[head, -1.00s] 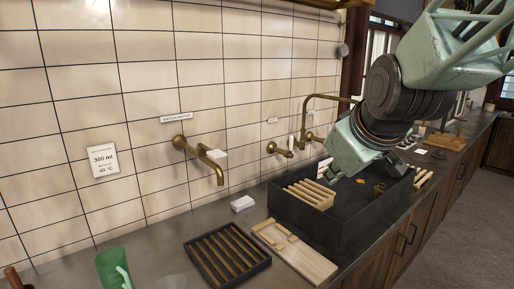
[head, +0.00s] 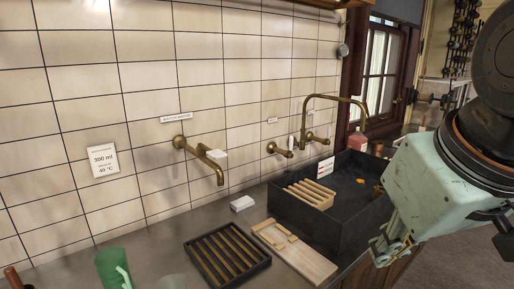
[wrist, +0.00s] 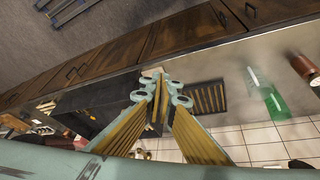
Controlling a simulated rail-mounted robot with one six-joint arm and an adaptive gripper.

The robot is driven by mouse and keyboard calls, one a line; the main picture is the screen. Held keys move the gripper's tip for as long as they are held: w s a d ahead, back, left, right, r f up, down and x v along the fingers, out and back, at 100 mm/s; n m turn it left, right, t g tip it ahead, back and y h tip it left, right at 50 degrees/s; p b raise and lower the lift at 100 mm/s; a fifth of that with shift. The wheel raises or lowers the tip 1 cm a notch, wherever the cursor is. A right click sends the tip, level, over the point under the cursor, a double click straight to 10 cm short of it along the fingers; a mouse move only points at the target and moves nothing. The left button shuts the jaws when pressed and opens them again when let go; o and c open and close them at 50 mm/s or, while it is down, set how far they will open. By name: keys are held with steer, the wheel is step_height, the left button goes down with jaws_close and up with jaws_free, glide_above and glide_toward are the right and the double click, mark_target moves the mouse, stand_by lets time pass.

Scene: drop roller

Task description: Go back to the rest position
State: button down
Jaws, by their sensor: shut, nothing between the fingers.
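My gripper (head: 392,246) is at the right of the head view, in front of the dark sink and above its near edge. In the wrist view my gripper (wrist: 161,90) shows its yellow-lined fingers converging, shut with nothing between them. The fingertips are partly hidden by the wrist housing in the head view.
The black sink (head: 300,222) holds a wooden rack (head: 308,194). A wooden board (head: 305,262), a slatted tray (head: 228,253), a white block (head: 242,203) and a green pitcher (head: 112,268) stand on the counter. Brass taps (head: 205,155) jut from the tiled wall.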

steer(key=s+f+m+g, duration=0.1)
steer(key=s, duration=0.8)
steer(key=shift+s+d+f+m, duration=0.15)
steer(key=shift+d+f+m, duration=0.05)
steer(key=shift+m, duration=0.1)
steer(key=shift+d+r, duration=0.1)
